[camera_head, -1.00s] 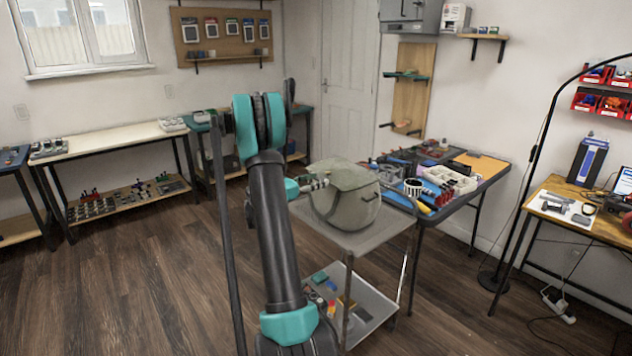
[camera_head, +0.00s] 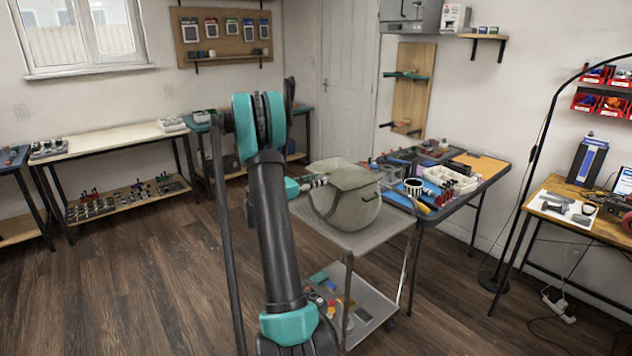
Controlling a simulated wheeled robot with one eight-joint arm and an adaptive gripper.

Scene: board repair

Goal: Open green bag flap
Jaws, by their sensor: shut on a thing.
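The green bag (camera_head: 352,208) stands upright on the top shelf of a grey cart. Its flap (camera_head: 342,172) lies over the top of the bag. My gripper (camera_head: 326,180) reaches in from the left, at the upper left edge of the bag, and is shut on the flap. The fingertips are small in this view and partly lost against the bag. My arm stands in front and to the left of the cart.
The cart (camera_head: 388,238) has a lower shelf (camera_head: 362,318) with small coloured items. Just right of the bag is a table (camera_head: 478,190) crowded with tools, a striped cup (camera_head: 412,187) and a white bin (camera_head: 450,180). The floor left of my arm is clear.

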